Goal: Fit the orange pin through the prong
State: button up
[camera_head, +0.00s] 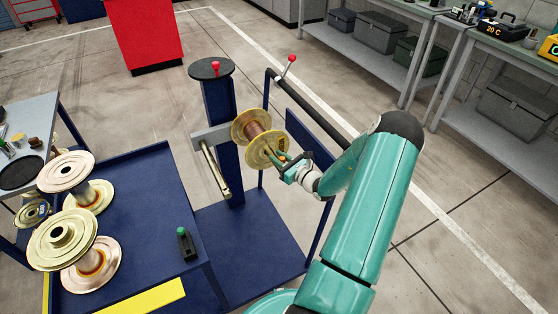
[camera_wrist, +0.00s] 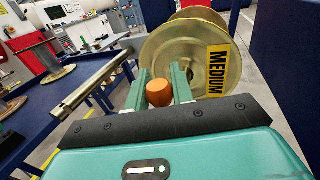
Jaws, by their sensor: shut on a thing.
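My gripper (camera_head: 286,168) is at the near face of a gold spool (camera_head: 258,138), which sits on the carousel post's right side. In the wrist view, the two green fingers (camera_wrist: 160,84) are shut on the orange pin (camera_wrist: 157,95), whose rounded head shows between them. The pin's shaft is hidden. The spool (camera_wrist: 185,60) fills the space behind the fingers and bears a yellow MEDIUM label. The prong in this spool is hidden, so I cannot tell whether the pin is in it. A bare metal prong (camera_head: 215,170) with a hole near its end sticks out left of the spool.
The blue carousel post (camera_head: 222,130) carries a red-knobbed top. A black bar (camera_head: 312,102) with a red-knobbed lever runs beside my arm. Several spools (camera_head: 62,240) and a green-topped black object (camera_head: 186,243) stand on the blue table at left. Workbenches line the right.

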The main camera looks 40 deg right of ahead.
jog(key=shift+r, duration=1.2)
jog(key=shift+f, duration=2.4)
dwell(0.7)
jog(key=o, duration=1)
jog(key=shift+o, duration=0.2)
jog(key=s, duration=0.7)
jog(key=shift+s, duration=0.25)
jog(key=shift+c, duration=0.2)
